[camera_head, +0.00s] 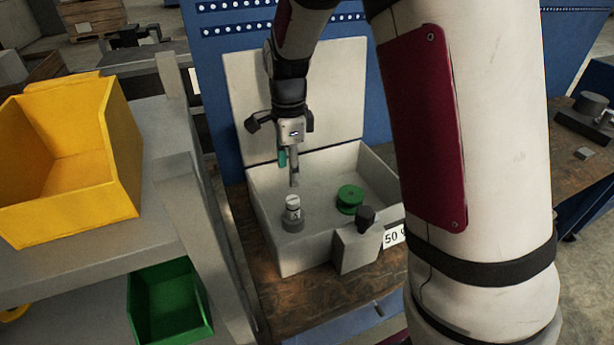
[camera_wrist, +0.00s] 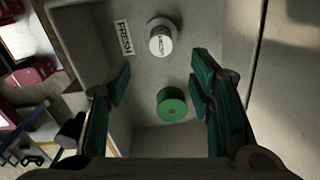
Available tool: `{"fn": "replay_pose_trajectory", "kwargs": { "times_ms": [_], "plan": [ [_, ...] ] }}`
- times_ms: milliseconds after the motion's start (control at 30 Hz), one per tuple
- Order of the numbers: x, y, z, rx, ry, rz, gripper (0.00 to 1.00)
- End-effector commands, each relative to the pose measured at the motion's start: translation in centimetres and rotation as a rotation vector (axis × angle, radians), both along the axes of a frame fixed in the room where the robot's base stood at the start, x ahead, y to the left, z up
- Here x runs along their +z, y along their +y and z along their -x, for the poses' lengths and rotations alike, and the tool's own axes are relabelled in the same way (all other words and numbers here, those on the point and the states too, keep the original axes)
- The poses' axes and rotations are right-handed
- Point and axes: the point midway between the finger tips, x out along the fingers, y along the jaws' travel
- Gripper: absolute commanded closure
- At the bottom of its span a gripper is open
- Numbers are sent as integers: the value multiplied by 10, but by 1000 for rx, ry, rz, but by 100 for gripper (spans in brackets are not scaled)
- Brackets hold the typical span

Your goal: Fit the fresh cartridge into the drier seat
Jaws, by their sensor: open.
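A white cylinder with dark print (camera_head: 293,203) stands upright in a round grey holder (camera_head: 293,223) inside the open pale box (camera_head: 276,238). In the wrist view this cylinder (camera_wrist: 160,41) is beside a label reading FRESH (camera_wrist: 124,38). A green round piece with a small centre mark (camera_wrist: 172,104) sits on the box floor; in the head view it looks like a flanged spool (camera_head: 350,198). I cannot tell whether it is the seat. My gripper (camera_head: 289,167) is open and empty above the box, pointing down. Its teal-padded fingers (camera_wrist: 160,90) are apart, with nothing between them.
The box's raised lid (camera_head: 242,95) stands behind. A grey block with a black knob (camera_head: 357,245) and a "50" label (camera_head: 394,236) are at its front. A yellow bin (camera_head: 75,160) and green bin (camera_head: 170,303) are on a grey rack at left.

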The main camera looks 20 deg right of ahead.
Motion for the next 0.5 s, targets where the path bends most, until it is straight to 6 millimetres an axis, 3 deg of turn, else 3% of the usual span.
{"fn": "replay_pose_trajectory", "kwargs": {
  "times_ms": [167,300,500],
  "plan": [
    [45,1,25,206,-65,-20,51],
    [88,1,61,474,-141,-14,51],
    [133,1,118,861,-243,51,51]
  ]
}}
